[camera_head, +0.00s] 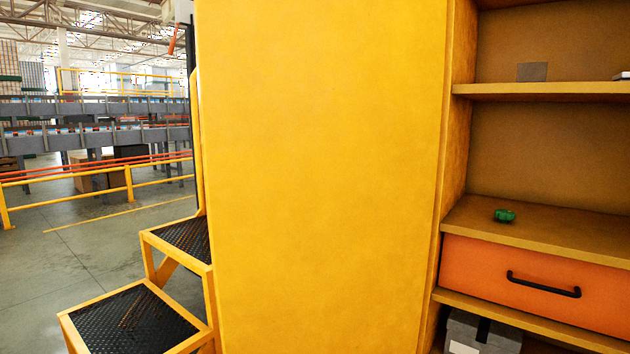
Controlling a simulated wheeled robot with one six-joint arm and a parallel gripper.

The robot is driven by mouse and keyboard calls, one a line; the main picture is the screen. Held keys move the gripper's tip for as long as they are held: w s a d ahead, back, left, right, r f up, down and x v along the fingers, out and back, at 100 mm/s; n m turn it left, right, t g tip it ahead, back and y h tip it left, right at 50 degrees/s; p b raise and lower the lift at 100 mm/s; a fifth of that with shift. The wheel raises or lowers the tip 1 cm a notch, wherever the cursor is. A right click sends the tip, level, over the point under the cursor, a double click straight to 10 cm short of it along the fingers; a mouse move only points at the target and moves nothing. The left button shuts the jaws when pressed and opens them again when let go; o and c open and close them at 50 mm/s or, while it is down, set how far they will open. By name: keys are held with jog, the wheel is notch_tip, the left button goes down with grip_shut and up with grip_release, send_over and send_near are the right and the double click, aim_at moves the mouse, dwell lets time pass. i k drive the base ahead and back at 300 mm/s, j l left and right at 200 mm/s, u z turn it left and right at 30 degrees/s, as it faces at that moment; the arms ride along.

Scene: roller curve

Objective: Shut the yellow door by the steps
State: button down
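The yellow door (320,180) is a large flat panel that fills the middle of the head view from top to bottom. It stands open beside the left side of a yellow cabinet, whose shelves are exposed. I see no handle on the face toward me, and its top and bottom edges are out of view. The yellow steps (140,320) with black mesh treads stand just left of the door, partly hidden behind it. My gripper is not in view.
The cabinet's shelves (545,90) hold a grey block (532,72) and a small green object (504,216). An orange drawer (540,280) with a black handle appears shut. A grey box (480,333) sits below. Yellow railings (70,200) and conveyors stand far left, beyond open floor.

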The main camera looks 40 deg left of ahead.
aim_at(320, 120)
jog(key=j, duration=0.5)
jog(key=k+j+z, duration=0.15)
jog(key=j, duration=0.3)
jog(key=k+j, duration=0.1)
jog(key=j, duration=0.4)
jog(key=k+j+z, duration=0.1)
jog(key=j, duration=0.35)
jog(key=k+j+z, duration=0.1)
jog(key=j, duration=0.4)
jog(key=k+j, duration=0.1)
jog(key=j, duration=0.35)
jog(key=k+j+z, duration=0.1)
jog(key=j, duration=0.35)
jog(key=k+j+z, duration=0.1)
jog(key=j, duration=0.35)
jog(key=k, duration=0.1)
